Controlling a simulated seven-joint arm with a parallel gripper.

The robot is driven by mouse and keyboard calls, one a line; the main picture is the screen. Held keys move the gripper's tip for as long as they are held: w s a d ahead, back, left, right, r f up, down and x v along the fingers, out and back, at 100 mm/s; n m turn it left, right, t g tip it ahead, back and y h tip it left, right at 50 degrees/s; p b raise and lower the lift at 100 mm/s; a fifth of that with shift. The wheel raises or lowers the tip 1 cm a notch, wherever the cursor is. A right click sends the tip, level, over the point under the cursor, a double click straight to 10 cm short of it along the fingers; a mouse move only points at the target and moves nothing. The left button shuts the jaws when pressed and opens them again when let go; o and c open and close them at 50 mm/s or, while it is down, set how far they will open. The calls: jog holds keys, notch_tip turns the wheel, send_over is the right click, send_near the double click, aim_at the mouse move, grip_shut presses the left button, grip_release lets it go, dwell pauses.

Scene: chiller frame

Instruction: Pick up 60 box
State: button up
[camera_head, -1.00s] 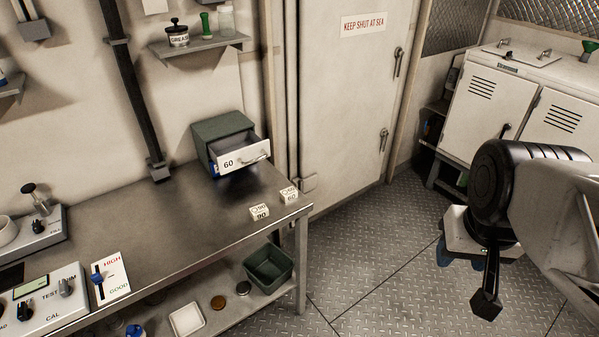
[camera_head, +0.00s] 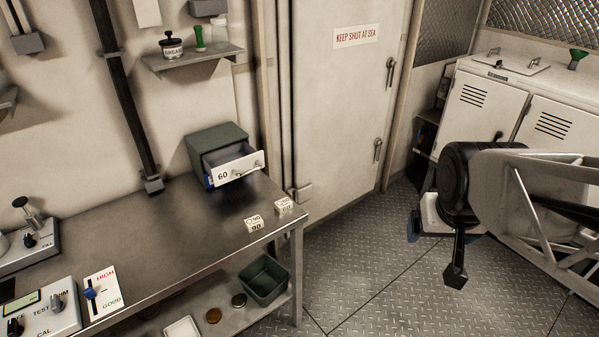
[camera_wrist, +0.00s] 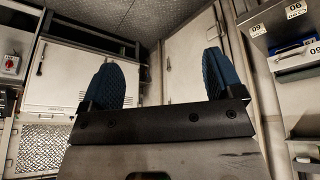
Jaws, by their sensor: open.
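The 60 box (camera_head: 284,205) is a small white block near the right front corner of the steel bench (camera_head: 160,235). A similar box marked 90 (camera_head: 254,225) sits just left of it and closer to the front edge. My gripper (camera_head: 414,226) is at the right of the head view, over the floor, well away from both boxes. In the wrist view its two blue fingers (camera_wrist: 165,68) are spread apart with nothing between them. Two small white boxes show at that view's upper right, but their labels are hard to tell apart.
A green cabinet (camera_head: 215,141) stands on the bench with its drawer, marked 60 (camera_head: 232,168), pulled open behind the boxes. A green bin (camera_head: 264,279) sits on the lower shelf. A shut door (camera_head: 345,105) is behind, and white lockers (camera_head: 500,105) stand at right. The bench middle is clear.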

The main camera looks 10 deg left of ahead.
jog(key=w+a+f+n+t+y, duration=0.15)
jog(key=w+a+f, duration=0.25)
jog(key=w, duration=0.4)
jog(key=w+a+f+n+t+y, duration=0.15)
jog(key=w+a+f, duration=0.25)
jog(key=w, duration=0.5)
jog(key=w+a+f+n+t, duration=0.1)
jog(key=w+a+f+t, duration=0.25)
jog(key=w, duration=0.45)
jog(key=n+y, duration=0.5)
jog(key=y, duration=0.4)
send_near(286, 205)
jog(key=x, duration=0.4)
jog(key=shift+s+f+t, duration=0.15)
jog(key=shift+s+t, duration=0.05)
jog(key=shift+t, duration=0.25)
jog(key=shift+a, duration=0.1)
jog(key=shift+x, duration=1.25)
jog(key=shift+w, duration=0.1)
jog(key=shift+x, duration=2.55)
